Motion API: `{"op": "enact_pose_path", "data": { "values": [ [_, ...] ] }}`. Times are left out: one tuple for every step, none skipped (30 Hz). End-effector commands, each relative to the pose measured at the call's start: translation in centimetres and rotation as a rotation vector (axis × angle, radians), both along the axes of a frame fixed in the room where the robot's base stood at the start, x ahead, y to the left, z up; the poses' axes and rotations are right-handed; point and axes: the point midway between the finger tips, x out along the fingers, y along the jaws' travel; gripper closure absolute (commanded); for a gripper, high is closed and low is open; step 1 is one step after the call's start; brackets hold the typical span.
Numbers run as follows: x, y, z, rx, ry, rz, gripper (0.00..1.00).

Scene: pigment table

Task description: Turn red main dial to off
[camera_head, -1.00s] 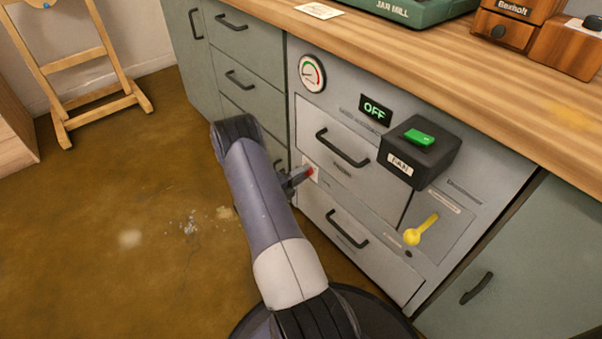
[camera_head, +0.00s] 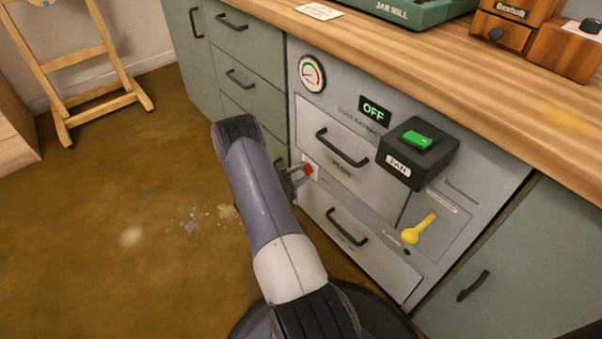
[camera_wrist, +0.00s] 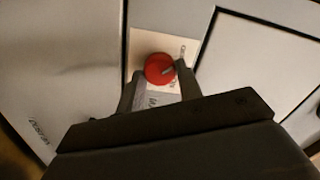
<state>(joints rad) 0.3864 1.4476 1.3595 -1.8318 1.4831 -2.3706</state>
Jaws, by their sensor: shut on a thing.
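Lettering on the plate is partly hidden by the fingers and too blurred to read. A black sign (camera_head: 375,111) above reads OFF in green.
A black FAN box (camera_head: 418,153) with a green switch juts out to the right. A yellow lever (camera_head: 419,229) is below it. Drawer handles (camera_head: 342,147) stick out near the dial. A round gauge (camera_head: 312,74) is above. The floor (camera_head: 130,200) at left is open.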

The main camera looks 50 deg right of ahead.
Motion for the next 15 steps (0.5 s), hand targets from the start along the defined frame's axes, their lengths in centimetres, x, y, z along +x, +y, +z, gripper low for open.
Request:
{"op": "enact_pose_path", "data": {
  "values": [
    [-0.01, 0.07, -0.09, 0.003, 0.007, 0.001, 0.89],
    [0.0, 0.07, -0.1, 0.003, 0.009, 0.001, 0.89],
    [0.0, 0.07, -0.1, 0.003, 0.01, 0.001, 0.89],
    [0.0, 0.07, -0.11, 0.003, 0.011, 0.001, 0.89],
    [0.0, 0.07, -0.11, 0.003, 0.012, 0.001, 0.89],
    [0.0, 0.07, -0.11, 0.003, 0.012, 0.001, 0.89],
    [0.0, 0.07, -0.11, 0.003, 0.012, 0.001, 0.89],
    [0.0, 0.07, -0.11, 0.003, 0.012, 0.001, 0.89],
    [0.0, 0.07, -0.11, 0.003, 0.012, 0.001, 0.89],
    [-0.01, 0.07, -0.12, 0.003, 0.012, 0.001, 0.89],
    [0.0, 0.07, -0.11, 0.003, 0.012, 0.001, 0.89],
    [-0.01, 0.07, -0.12, 0.003, 0.012, 0.001, 0.89],
    [-0.01, 0.07, -0.12, 0.003, 0.012, 0.001, 0.89],
    [-0.01, 0.08, -0.12, 0.004, 0.012, 0.002, 0.64],
    [0.0, 0.07, -0.11, 0.003, 0.012, 0.001, 0.6]
  ]
}}
